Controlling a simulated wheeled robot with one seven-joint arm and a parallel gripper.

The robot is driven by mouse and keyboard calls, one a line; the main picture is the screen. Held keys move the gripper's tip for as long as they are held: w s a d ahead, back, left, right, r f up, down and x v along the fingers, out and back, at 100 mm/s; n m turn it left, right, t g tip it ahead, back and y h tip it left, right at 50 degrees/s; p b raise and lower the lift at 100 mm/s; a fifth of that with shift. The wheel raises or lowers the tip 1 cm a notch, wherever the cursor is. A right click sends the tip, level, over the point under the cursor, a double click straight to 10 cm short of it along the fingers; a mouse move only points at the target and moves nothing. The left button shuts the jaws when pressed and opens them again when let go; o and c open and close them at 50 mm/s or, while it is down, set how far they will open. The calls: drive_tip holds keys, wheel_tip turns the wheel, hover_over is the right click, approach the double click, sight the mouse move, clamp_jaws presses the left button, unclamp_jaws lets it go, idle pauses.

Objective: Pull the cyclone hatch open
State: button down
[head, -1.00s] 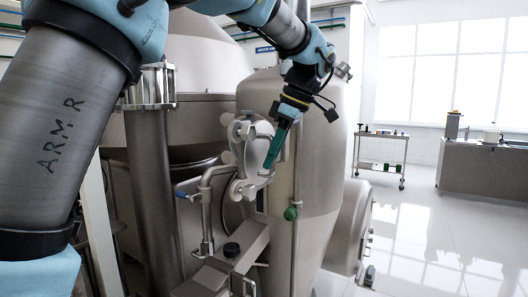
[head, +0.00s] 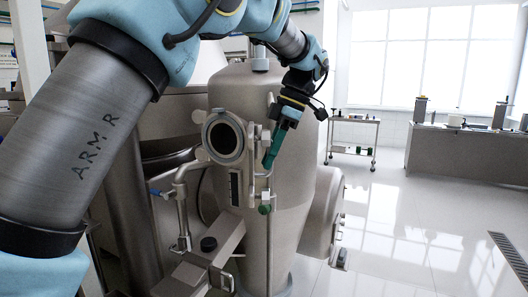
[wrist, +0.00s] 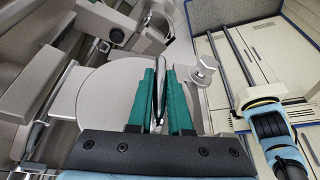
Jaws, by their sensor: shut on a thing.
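The cyclone hatch is a round grey metal door. In the head view the hatch (head: 252,148) is swung out to the right and seen nearly edge-on. The round port (head: 224,138) on the cyclone body is uncovered, with a dark inside and a pale rim. In the wrist view the hatch's flat face (wrist: 103,100) lies just past my fingers. My gripper (head: 268,163) is at the hatch's outer side, its teal fingers pointing down. In the wrist view my gripper (wrist: 161,72) is shut on the hatch's thin upright metal handle (wrist: 160,90). The handle's lower end is hidden between the fingers.
A green knob (head: 265,209) is below my gripper. A trolley (head: 354,138) and a long counter (head: 460,158) stand further right. The shiny floor between is clear.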

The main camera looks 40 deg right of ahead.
drive_tip(key=shift+d, duration=0.35)
idle(0.4)
drive_tip(key=c, duration=0.8)
unclamp_jaws()
drive_tip(key=shift+c, duration=0.2)
drive_tip(key=shift+r, duration=0.1)
drive_tip(key=v, duration=1)
drive_tip(key=shift+r, duration=0.3)
drive_tip(key=shift+s, duration=0.1)
